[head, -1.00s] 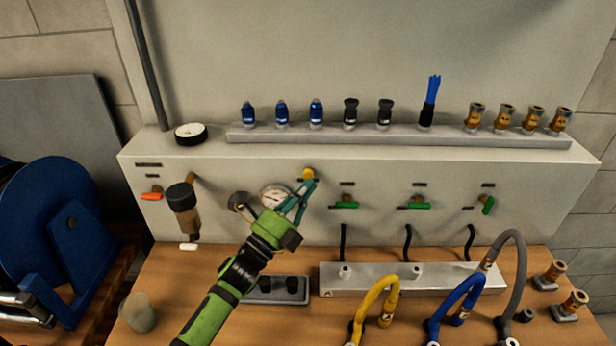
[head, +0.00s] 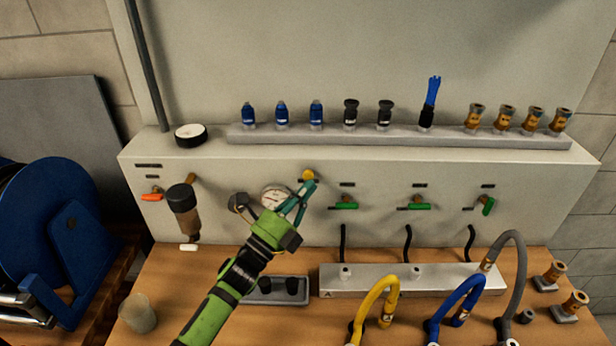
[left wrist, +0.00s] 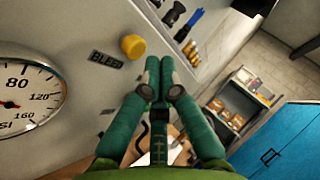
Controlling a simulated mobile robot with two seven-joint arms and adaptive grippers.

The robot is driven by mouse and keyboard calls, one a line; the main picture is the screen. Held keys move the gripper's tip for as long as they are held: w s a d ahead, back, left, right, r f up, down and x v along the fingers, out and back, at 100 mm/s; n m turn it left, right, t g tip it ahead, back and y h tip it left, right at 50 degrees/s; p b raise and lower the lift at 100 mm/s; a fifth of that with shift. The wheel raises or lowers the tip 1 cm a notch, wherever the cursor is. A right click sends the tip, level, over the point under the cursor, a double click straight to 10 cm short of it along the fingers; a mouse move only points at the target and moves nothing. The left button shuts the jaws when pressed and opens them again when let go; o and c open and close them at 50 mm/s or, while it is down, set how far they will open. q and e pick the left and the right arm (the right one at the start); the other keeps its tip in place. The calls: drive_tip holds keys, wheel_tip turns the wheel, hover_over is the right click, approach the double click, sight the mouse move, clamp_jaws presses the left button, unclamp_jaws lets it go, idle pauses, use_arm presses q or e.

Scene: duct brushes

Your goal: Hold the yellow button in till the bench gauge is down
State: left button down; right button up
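The yellow button (head: 308,175) is on the grey panel face, just above and right of the round white bench gauge (head: 276,197). My left gripper (head: 310,186) has its teal fingers together, with the tips just below the button. In the left wrist view the button (left wrist: 133,47) stands out beside a "BLEED" label, left of the fingertips (left wrist: 160,66), with a narrow space showing between. I cannot tell whether they touch or how far in the button is. The gauge (left wrist: 25,95) is cut off at the left; its needle reading is unclear. My right gripper is not in view.
Green-handled valves (head: 345,205) line the panel to the right. A brown-bodied filter unit (head: 183,208) hangs at the left. Fittings and a blue brush (head: 430,100) stand on the upper rail (head: 400,137). Yellow, blue and grey hoses loop over the wooden bench (head: 220,270) at the right.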

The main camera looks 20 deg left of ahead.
use_arm(q)
drive_tip(key=shift+w, duration=0.1)
drive_tip(key=shift+w+a+b, duration=0.1)
drive_tip(key=shift+w+b, duration=0.2)
drive_tip(key=shift+w, duration=0.05)
drive_tip(key=shift+w+a+b, duration=0.15)
drive_tip(key=shift+w+b, duration=0.25)
drive_tip(key=shift+w, duration=0.1)
idle(0.7)
drive_tip(key=shift+s, duration=0.15)
idle(1.6)
drive_tip(key=shift+s+d+p, duration=0.25)
drive_tip(key=shift+s+p, duration=0.1)
drive_tip(key=shift+s, duration=0.45)
drive_tip(key=s, duration=0.2)
drive_tip(key=s+d+p, duration=0.1)
drive_tip(key=s, duration=0.1)
drive_tip(key=shift+s+d+p, duration=0.2)
drive_tip(key=shift+s+p, duration=0.1)
drive_tip(key=shift+s, duration=0.1)
